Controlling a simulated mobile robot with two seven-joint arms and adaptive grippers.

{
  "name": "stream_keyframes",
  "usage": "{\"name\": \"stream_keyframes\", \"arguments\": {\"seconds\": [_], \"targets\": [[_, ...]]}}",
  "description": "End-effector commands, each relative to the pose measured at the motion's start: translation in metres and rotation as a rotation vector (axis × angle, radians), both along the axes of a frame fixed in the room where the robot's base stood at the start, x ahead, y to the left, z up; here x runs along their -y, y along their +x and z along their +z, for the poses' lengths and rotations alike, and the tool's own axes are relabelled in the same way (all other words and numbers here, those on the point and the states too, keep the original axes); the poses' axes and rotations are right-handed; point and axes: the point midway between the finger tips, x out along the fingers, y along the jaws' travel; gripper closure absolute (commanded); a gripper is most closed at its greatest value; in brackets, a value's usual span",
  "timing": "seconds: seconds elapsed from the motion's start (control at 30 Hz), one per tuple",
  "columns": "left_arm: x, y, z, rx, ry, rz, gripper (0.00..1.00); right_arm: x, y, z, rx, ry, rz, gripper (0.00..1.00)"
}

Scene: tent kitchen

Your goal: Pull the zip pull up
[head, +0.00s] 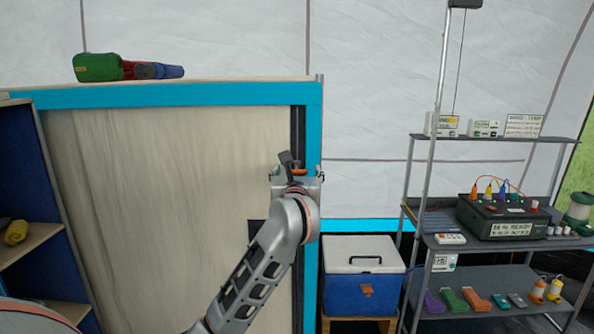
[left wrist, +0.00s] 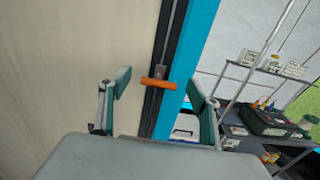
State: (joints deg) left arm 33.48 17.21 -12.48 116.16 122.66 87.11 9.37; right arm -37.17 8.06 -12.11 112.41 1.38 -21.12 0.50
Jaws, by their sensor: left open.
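The zip pull (left wrist: 158,83) is an orange crossbar on a dark metal tab, in front of the black zip strip (left wrist: 176,35) beside the blue frame edge. In the left wrist view it shows between the fingertips of my left gripper (left wrist: 160,92), which is open with a finger on either side. Whether either finger touches it, I cannot tell. In the head view my left gripper (head: 297,176) is at the panel's right edge, with a bit of orange showing at its tip. My right gripper is not in view.
The pale panel (head: 170,200) in a blue frame fills the left. Rolled bundles (head: 98,67) lie on top of it. A blue cooler (head: 362,290) with a white lid stands right of my gripper. A metal rack (head: 470,255) with devices stands at the right.

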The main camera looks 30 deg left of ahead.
Motion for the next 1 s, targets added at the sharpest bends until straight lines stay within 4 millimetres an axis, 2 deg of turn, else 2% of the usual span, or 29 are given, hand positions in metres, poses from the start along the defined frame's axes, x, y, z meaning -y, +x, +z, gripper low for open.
{"name": "stream_keyframes", "arguments": {"seconds": [0.3,0.5,0.7,1.0], "targets": [[0.035,-0.055,0.0,0.003,-0.003,-0.003,0.37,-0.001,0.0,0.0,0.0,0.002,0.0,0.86],[0.048,-0.078,0.001,0.002,0.0,-0.002,0.37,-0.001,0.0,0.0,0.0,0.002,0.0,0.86],[0.052,-0.086,0.001,0.001,0.001,0.0,0.37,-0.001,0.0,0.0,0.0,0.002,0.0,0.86],[0.052,-0.086,0.001,0.002,0.001,0.0,0.37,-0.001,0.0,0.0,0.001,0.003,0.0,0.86]]}}
